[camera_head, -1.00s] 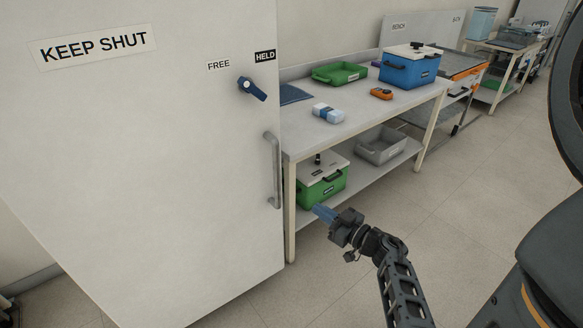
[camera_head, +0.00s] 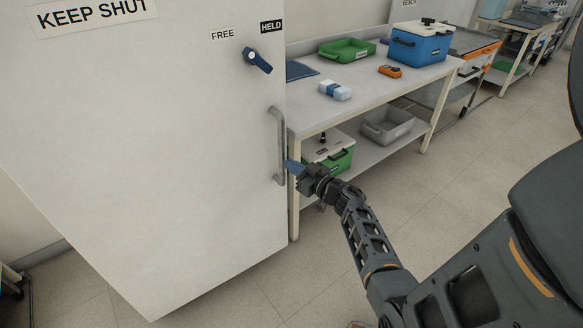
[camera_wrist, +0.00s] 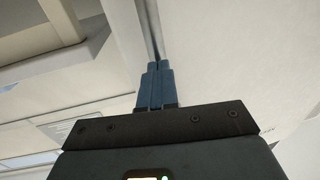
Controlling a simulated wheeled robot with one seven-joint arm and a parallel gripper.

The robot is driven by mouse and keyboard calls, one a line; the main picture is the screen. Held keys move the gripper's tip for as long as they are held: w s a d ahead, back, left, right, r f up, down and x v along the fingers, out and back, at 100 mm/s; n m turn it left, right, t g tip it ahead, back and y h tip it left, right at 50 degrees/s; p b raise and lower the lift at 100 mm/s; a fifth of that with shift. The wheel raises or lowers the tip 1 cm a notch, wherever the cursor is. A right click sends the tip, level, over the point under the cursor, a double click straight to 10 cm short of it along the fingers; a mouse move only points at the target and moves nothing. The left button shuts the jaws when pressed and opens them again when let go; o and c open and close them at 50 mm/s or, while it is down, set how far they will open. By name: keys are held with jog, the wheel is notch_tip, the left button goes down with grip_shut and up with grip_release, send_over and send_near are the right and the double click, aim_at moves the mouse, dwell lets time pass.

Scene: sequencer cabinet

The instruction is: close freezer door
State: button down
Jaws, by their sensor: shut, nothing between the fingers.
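The white freezer door (camera_head: 150,150) fills the left of the head view, with a "KEEP SHUT" label at its top. A vertical grey handle (camera_head: 280,140) is near its right edge. Above the handle is a dark blue latch lever (camera_head: 257,60), tilted down to the right, below the labels "FREE" and "HELD". My gripper (camera_head: 290,166) is shut and empty, its blue fingertips beside the lower end of the handle; contact cannot be told. In the wrist view the closed fingers (camera_wrist: 156,82) point at a narrow grey vertical strip. Whether the door is ajar is unclear.
A workbench (camera_head: 365,85) stands right of the door with a green tray (camera_head: 346,50), a blue box (camera_head: 420,45) and small items on top. A green box (camera_head: 335,155) and a grey bin (camera_head: 388,126) sit on its lower shelf.

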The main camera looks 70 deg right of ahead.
jog(key=shift+w+d, duration=0.1)
jog(key=shift+w, duration=0.2)
